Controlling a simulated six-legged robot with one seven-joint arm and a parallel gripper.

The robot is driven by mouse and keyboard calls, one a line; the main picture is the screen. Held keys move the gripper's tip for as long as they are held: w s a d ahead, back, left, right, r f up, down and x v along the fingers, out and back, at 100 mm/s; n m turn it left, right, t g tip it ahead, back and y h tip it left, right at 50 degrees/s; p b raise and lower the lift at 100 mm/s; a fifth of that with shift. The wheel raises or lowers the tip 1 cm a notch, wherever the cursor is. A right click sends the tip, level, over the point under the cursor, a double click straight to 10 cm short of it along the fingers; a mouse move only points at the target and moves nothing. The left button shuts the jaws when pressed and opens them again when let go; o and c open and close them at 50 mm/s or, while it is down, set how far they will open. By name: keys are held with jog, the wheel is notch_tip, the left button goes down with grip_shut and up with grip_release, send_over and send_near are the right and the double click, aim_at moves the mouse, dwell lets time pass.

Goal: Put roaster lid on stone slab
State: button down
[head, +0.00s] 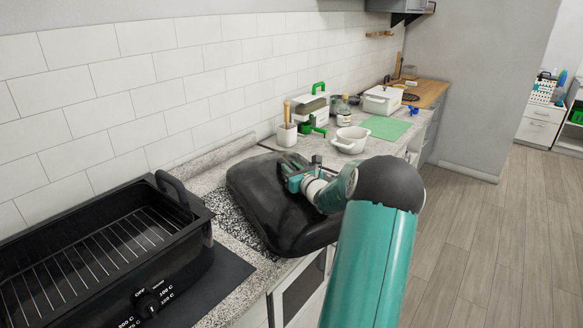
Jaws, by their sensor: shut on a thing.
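The black roaster lid (255,188) is in the middle of the head view, over a dark speckled stone slab (228,213) on the counter. The lid hides most of the slab, and only its left part shows. The lid's near right end reaches past the counter's front edge. I cannot tell whether the lid touches the slab or is held just above it. My gripper (296,172) is shut on the lid at its top. The grip itself is partly hidden by my wrist.
The open black roaster (190,262) with a wire rack stands at the left on a dark mat. Beyond the lid are a utensil crock (287,135), a white pot (351,139), bottles, a green mat (386,127) and a white lidded box (382,100). The tiled wall runs behind.

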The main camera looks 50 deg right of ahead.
jog(key=c, duration=1.2)
grip_release()
jog(key=shift+f, duration=0.1)
jog(key=shift+c, duration=0.2)
jog(key=shift+s, duration=0.15)
jog(key=v, duration=1.1)
jog(key=shift+s+a, duration=0.25)
jog(key=shift+s, duration=0.05)
